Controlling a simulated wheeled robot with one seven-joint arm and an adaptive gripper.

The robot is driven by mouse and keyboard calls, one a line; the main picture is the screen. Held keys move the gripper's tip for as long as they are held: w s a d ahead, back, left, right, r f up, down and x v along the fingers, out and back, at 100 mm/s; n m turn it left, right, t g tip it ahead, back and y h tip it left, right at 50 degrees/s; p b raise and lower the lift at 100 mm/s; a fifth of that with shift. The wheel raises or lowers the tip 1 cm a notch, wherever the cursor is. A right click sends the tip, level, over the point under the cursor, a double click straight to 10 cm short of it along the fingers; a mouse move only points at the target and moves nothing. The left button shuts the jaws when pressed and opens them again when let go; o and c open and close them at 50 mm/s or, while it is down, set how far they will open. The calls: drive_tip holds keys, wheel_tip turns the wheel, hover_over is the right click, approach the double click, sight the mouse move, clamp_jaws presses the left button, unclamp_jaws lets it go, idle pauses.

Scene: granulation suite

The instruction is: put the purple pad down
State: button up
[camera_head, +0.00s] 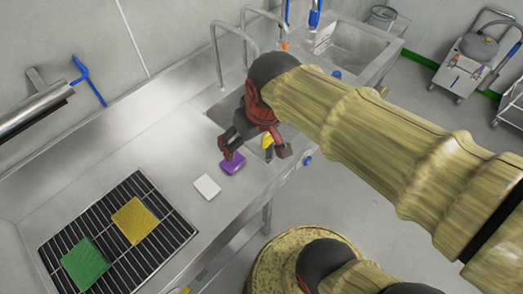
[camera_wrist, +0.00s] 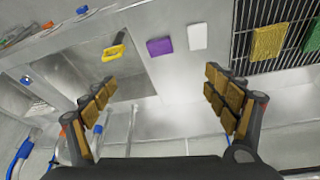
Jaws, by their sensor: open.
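The purple pad (camera_head: 232,163) lies flat on the steel counter (camera_head: 150,150), between the sink and a white pad (camera_head: 207,187). In the wrist view the purple pad (camera_wrist: 159,47) is whole and uncovered, beyond my fingertips. My gripper (camera_head: 255,148) is above the counter by the sink edge, close to the purple pad in the head view. In the wrist view my gripper (camera_wrist: 158,92) has its two padded fingers wide apart with nothing between them. The fingers look clear of the pad; the exact height cannot be told.
A black rack (camera_head: 108,250) holds a green pad (camera_head: 85,264) and a yellow pad (camera_head: 135,220). Faucet pipes (camera_head: 230,45) rise behind the sink.

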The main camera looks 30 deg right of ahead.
drive_tip(key=s+r+t, duration=0.1)
drive_tip(key=s, duration=0.5)
drive_tip(key=shift+r+m, duration=0.3)
drive_tip(key=shift+m, duration=0.1)
drive_tip(key=shift+f, duration=0.1)
wheel_tip(320, 180, down, 4)
drive_tip(key=b, duration=0.3)
drive_tip(key=shift+r+b, duration=0.25)
drive_tip(key=shift+b, duration=0.15)
drive_tip(key=shift+o, duration=0.2)
